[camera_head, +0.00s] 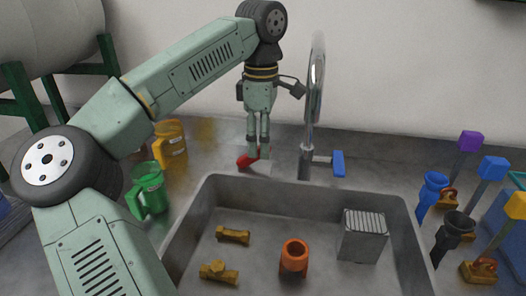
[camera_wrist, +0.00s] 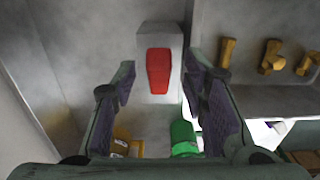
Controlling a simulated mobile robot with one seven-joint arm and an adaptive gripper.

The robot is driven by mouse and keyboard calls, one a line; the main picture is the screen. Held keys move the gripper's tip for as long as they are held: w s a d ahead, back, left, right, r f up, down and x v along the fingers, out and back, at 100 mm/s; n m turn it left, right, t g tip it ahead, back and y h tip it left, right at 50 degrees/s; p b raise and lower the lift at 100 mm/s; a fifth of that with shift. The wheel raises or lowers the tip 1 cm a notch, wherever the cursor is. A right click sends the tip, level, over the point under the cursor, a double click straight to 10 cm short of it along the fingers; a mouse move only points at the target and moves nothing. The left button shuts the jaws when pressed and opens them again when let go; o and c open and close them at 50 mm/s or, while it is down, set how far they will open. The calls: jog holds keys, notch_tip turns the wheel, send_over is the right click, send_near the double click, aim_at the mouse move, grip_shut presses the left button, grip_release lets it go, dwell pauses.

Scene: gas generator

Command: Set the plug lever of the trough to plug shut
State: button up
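The trough (camera_head: 200,207) is a grey sink set in the counter. A red lever (camera_head: 245,161) sits on a small pale block behind the trough's back left corner; I take it for the plug lever. In the wrist view the red lever (camera_wrist: 158,70) lies on its grey block (camera_wrist: 160,36), between and beyond my fingertips. My gripper (camera_head: 258,154) points down at the lever in the head view, partly hiding it. In the wrist view my gripper (camera_wrist: 160,80) is open, one finger on each side of the lever. I cannot tell whether the fingers touch it.
The tap (camera_head: 308,120) with a blue handle (camera_head: 338,163) stands right of my gripper. A green mug (camera_head: 150,188) and yellow mug (camera_head: 170,143) stand left. The trough holds an orange cup (camera_head: 294,258), a ridged grey block (camera_head: 362,235) and yellow pieces (camera_head: 233,235).

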jog(key=shift+f, duration=1.95)
jog(key=shift+c, duration=0.6)
grip_shut()
